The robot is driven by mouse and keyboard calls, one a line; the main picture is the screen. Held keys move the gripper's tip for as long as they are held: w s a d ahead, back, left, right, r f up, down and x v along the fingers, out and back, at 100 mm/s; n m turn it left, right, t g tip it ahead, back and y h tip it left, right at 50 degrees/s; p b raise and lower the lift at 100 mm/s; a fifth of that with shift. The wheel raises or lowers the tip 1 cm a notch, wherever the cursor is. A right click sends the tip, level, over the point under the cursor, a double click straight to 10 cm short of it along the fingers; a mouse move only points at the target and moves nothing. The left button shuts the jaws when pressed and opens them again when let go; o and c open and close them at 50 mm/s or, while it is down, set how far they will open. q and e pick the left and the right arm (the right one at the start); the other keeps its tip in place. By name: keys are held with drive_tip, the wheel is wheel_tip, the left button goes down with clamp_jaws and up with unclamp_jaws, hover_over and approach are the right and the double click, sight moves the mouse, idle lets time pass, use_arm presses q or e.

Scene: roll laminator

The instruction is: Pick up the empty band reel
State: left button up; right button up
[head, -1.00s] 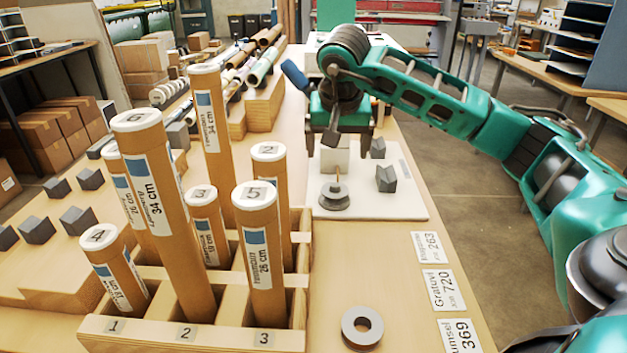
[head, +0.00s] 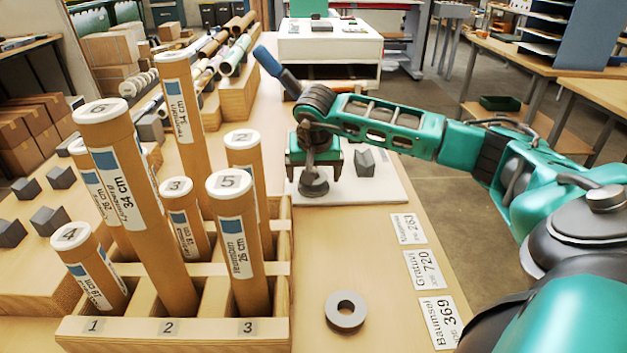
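A small dark grey reel (head: 313,186), which I take for the empty band reel, is on the white board (head: 385,191) behind the tube rack. My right gripper (head: 314,172) points down right over it. Its two fingers look spread apart, to the left and right of the reel. The gripper hides the reel's upper part and post, and I see no clear contact. My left gripper is out of view.
A wooden rack (head: 190,331) with several tall numbered tubes stands to the left. A grey ring (head: 345,311) lies in front on the table. A dark V-shaped block (head: 365,162) stands right of the gripper. Label cards (head: 421,270) lie along the right edge.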

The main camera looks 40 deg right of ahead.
drive_tip(key=shift+w+f, duration=0.1)
drive_tip(key=shift+f, duration=0.25)
drive_tip(key=shift+c, duration=0.2)
drive_tip(key=c, duration=1.1)
drive_tip(key=shift+r, duration=0.1)
